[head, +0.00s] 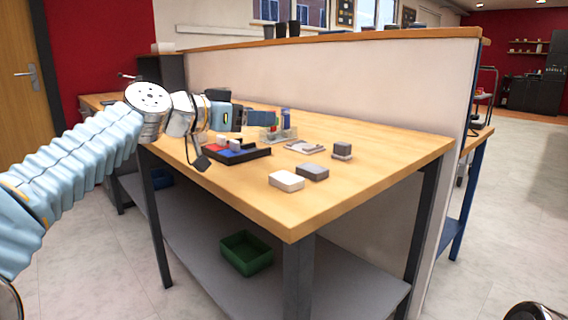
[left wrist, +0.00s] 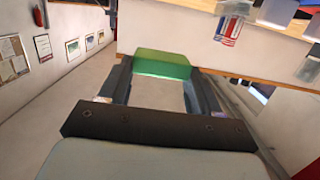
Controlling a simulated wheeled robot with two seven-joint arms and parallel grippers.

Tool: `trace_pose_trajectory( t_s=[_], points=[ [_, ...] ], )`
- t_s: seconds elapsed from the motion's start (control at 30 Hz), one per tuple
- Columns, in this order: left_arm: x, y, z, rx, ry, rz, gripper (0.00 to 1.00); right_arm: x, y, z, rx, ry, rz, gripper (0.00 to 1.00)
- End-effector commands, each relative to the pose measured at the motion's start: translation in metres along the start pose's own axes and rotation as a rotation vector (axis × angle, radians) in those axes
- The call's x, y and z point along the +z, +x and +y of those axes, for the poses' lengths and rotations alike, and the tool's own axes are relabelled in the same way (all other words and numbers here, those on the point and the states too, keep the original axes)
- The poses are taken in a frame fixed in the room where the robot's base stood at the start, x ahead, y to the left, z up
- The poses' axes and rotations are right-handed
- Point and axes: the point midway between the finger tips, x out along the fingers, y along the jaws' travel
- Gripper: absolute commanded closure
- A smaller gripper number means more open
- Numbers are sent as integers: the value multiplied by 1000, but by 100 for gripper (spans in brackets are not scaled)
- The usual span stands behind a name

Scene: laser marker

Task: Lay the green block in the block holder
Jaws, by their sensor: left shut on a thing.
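The green block (left wrist: 162,65) is held between the two fingers of my left gripper (left wrist: 162,82) in the left wrist view. In the head view this gripper (head: 238,117) is above the far left part of the wooden bench, and the block cannot be made out clearly there. A dark tray (head: 252,156) with red and blue parts lies below and beside the gripper. A clear rack (head: 283,135) with small coloured things stands just right of it. I cannot tell for sure which of these is the block holder.
On the bench (head: 375,155) are a white box (head: 286,181), a grey box (head: 313,172), a flat grey plate (head: 304,147) and a grey block on a base (head: 342,151). A partition (head: 340,90) runs behind. The front right bench top is clear. A green bin (head: 246,253) sits on the lower shelf.

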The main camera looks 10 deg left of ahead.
Motion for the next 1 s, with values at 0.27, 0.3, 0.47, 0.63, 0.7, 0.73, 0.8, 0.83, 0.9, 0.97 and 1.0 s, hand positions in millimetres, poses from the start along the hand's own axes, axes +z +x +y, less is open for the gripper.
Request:
trace_pose_trajectory(
  t_s=[0.27, 0.3, 0.47, 0.63, 0.7, 0.73, 0.8, 0.83, 0.9, 0.97, 1.0],
  points=[
    [0, 0, 0, -1, 0, 1, 70, 0, 0, 0, 0, -1, -1, 57],
    [0, 0, 0, -1, 0, 1, 70, 0, 0, 0, 0, -1, -1, 57],
    [20, 3, -1, -1, -1, -2, 70, 1, 10, 3, -2, -1, -2, 57],
    [47, 7, -1, -2, -2, -1, 70, 2, 21, 5, -4, -2, -6, 57],
    [53, 8, 0, -1, 0, 0, 70, 2, 23, 6, -5, -2, -7, 57],
    [57, 8, 0, -1, -2, 0, 70, 2, 25, 6, -6, -2, -7, 57],
    [69, 10, -1, -2, -2, -1, 70, 2, 31, 8, -7, -2, -8, 57],
    [76, 11, -1, -2, -1, -2, 70, 3, 33, 8, -7, -3, -9, 57],
    [88, 13, 0, -1, -1, -1, 70, 3, 40, 10, -8, -3, -11, 57],
    [94, 14, 0, -1, -1, 0, 70, 4, 43, 11, -9, -3, -12, 57],
    [96, 14, 0, -1, 0, 1, 70, 4, 44, 11, -10, -3, -13, 57]
  ],
)
